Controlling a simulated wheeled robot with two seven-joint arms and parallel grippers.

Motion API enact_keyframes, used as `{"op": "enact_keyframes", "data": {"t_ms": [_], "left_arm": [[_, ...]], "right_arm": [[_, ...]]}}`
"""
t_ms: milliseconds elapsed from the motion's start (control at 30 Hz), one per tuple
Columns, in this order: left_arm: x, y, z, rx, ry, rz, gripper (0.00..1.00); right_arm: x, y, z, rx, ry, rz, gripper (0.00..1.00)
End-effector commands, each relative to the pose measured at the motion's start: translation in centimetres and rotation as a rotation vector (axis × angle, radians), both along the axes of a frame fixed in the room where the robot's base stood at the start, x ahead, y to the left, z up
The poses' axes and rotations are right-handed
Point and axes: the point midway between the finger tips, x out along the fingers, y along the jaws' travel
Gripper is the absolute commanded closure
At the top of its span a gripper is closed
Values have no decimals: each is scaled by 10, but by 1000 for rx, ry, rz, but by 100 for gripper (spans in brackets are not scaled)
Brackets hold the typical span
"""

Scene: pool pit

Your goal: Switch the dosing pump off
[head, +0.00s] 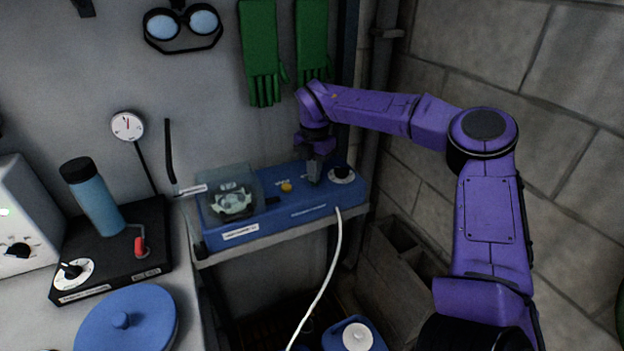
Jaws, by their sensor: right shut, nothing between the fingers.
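The dosing pump (271,221) is a blue box on a shelf against the wall. Its left part carries a clear cover over a pale round pump head (232,203). A yellow button (286,186) sits near the middle of its top, and a black knob on a white dial (342,174) is at its right end. My right gripper (315,180) is shut and empty, pointing down at the pump's top between the yellow button and the knob. It hides what lies beneath its tips, and I cannot tell whether it touches. My left gripper is not in view.
A white hose (326,276) hangs from the pump's front. To the left stand a black device with a blue cylinder (93,196) and a red-tipped lever (140,246), and a blue lid (126,322). Green gloves (261,52) hang above. A block wall (560,130) bounds the right.

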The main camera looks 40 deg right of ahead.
Motion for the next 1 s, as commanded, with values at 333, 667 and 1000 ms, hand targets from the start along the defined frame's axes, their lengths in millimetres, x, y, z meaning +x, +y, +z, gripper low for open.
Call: {"op": "enact_keyframes", "data": {"t_ms": [333,667,1000], "left_arm": [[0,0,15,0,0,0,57],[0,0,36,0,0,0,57],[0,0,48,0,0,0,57]], "right_arm": [[0,0,20,0,0,0,100],[0,0,52,0,0,-1,100],[0,0,70,0,0,1,100]]}}
